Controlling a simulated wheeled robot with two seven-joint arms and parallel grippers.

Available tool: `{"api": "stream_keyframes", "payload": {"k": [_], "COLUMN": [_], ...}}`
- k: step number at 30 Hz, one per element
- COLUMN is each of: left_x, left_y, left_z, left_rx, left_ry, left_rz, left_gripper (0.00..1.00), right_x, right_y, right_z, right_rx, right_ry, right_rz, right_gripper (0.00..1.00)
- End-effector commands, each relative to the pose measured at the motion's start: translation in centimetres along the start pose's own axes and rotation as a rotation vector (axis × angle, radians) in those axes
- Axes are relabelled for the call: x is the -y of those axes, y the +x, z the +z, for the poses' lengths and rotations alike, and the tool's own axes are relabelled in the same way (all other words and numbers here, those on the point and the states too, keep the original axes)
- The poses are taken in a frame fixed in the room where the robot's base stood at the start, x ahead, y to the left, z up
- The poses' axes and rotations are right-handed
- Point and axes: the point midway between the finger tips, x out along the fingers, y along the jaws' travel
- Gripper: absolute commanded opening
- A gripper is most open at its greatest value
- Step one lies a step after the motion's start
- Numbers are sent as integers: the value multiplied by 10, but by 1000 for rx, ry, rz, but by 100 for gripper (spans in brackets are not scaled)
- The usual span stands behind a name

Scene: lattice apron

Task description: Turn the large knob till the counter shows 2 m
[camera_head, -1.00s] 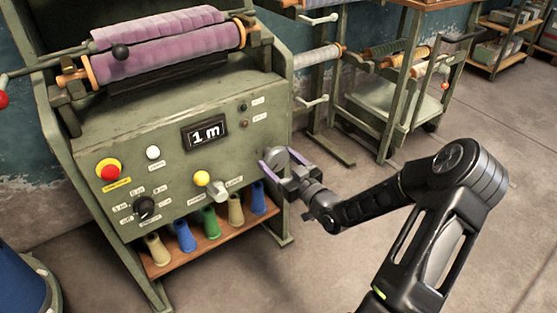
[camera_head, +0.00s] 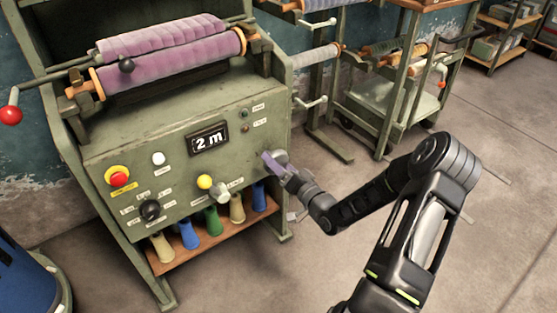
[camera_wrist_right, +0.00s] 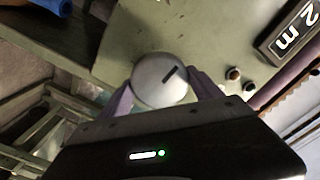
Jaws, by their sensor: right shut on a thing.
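The counter (camera_head: 208,139) on the green machine panel reads "2 m"; it also shows, tilted, in the right wrist view (camera_wrist_right: 292,33). The large knob (camera_wrist_right: 160,80) is a round pale grey disc with a dark index mark, at the right part of the panel. My right gripper (camera_wrist_right: 162,92) is shut on the knob, with a purple finger on each side of it. In the head view my right gripper (camera_head: 275,163) hides most of the knob. My left gripper is not in view.
Several coloured cones stand on the shelf (camera_head: 200,254) below.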

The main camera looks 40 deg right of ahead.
Motion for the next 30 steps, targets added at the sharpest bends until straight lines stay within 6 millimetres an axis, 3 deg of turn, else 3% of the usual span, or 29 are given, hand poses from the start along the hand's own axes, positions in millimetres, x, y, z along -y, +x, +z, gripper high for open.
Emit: {"api": "stream_keyframes", "payload": {"k": [13,30], "left_x": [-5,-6], "left_y": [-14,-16], "left_z": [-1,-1], "left_rx": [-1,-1], "left_ry": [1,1], "left_rz": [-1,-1], "left_gripper": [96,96], "right_x": [-1,-2], "right_y": [0,0], "right_z": [0,1], "right_rx": [1,0], "right_ry": [325,393], "right_rz": [3,3], "right_gripper": [33,33]}}
